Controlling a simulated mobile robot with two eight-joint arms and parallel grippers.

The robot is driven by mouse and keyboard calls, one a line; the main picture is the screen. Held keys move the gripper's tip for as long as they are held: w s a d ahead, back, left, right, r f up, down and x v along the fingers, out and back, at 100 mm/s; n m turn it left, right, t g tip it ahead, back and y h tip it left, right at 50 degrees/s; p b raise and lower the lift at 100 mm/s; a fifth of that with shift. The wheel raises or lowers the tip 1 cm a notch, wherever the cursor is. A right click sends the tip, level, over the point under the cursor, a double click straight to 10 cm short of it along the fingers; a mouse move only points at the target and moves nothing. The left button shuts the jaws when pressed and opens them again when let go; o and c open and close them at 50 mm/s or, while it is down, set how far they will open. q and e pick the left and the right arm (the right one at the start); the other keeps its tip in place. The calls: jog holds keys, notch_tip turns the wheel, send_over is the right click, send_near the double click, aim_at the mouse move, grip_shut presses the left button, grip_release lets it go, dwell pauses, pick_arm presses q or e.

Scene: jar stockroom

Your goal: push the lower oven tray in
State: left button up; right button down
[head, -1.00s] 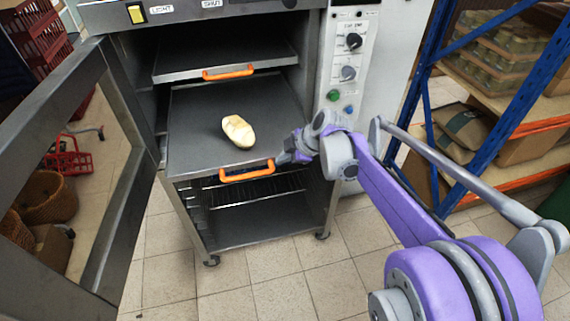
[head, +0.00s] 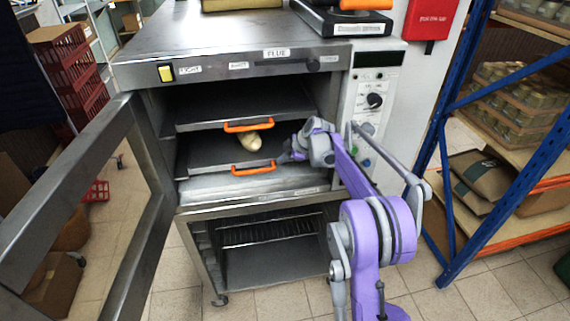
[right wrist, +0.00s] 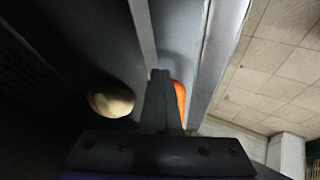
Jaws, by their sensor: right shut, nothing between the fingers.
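The lower oven tray (head: 205,162) is a dark tray with an orange handle (head: 254,169) on its front edge, and it sits inside the oven. A pale bread loaf (head: 249,141) lies on it. The loaf also shows in the right wrist view (right wrist: 111,101), beside the tray's front rim. My right gripper (head: 284,158) is shut and empty at the right end of the tray's front edge, close to the orange handle. In the right wrist view my shut fingers (right wrist: 160,78) overlap the rim; whether they touch it I cannot tell. My left gripper is out of view.
The upper tray (head: 205,118) with its own orange handle (head: 248,125) is in above. The oven door (head: 95,190) stands open on the left. A wire rack (head: 266,230) is in the compartment below. A blue-framed shelf (head: 480,150) stands right of the oven.

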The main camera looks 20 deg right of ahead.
jog(key=shift+w+d, duration=0.2)
jog(key=shift+w, duration=0.5)
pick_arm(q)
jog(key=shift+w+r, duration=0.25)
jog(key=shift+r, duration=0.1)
pick_arm(e)
jog(key=shift+r, duration=0.15)
jog(key=shift+w, duration=0.1)
